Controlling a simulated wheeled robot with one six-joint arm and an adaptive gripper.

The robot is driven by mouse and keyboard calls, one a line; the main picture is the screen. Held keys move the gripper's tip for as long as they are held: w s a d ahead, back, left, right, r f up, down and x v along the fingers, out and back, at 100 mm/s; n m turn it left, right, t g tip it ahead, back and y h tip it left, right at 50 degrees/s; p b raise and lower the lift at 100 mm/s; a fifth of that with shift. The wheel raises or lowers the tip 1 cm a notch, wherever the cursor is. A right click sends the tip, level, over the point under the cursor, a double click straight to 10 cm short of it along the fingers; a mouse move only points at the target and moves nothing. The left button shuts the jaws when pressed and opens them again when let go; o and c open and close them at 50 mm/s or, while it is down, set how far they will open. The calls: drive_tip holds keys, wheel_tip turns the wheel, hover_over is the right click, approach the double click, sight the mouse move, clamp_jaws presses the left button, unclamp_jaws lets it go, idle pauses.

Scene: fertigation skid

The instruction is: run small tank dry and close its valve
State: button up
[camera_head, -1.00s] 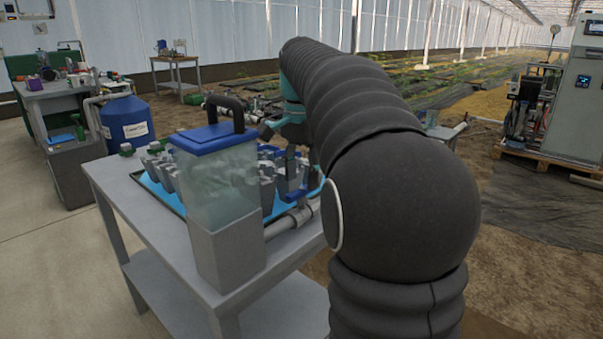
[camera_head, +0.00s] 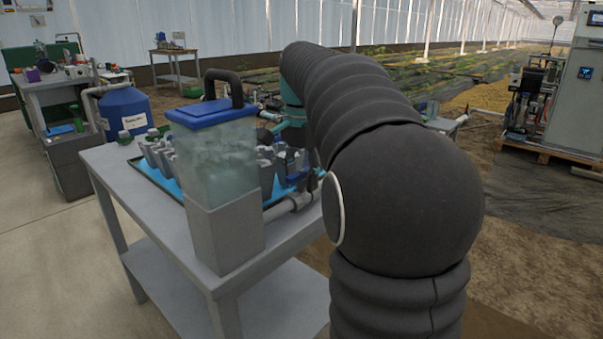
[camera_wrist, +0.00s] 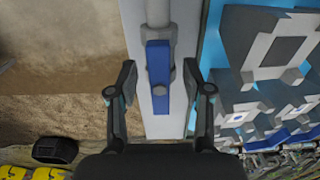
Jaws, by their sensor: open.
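The small tank (camera_head: 218,165) is a clear box with a blue lid, a black pipe loop on top and a grey base. It stands upright on the grey table's near edge. Its cloudy contents show no clear level. The valve (camera_head: 297,180) sits on the grey pipe right of the tank. In the wrist view its blue handle (camera_wrist: 158,75) lies in line with the pipe. My gripper (camera_wrist: 158,88) is open, one finger on each side of the handle, with visible gaps. In the head view my arm hides most of the gripper.
A blue tray (camera_head: 165,187) with several grey cups (camera_wrist: 265,45) lies beside the pipe. The grey table (camera_head: 105,165) has open dirt floor to its right. A blue drum (camera_head: 125,113) and a workbench stand at the left, a control cabinet (camera_head: 575,90) at the right.

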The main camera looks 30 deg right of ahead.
clamp_jaws()
drive_tip(key=shift+r+m+p, duration=0.15)
drive_tip(key=shift+m+p, duration=0.35)
drive_tip(key=shift+m, duration=0.3)
drive_tip(key=m+p, duration=0.1)
drive_tip(key=m, duration=0.3)
drive_tip(key=shift+p, duration=0.3)
drive_tip(key=m, duration=0.3)
drive_tip(key=shift+m, duration=0.3)
drive_tip(key=m, duration=1)
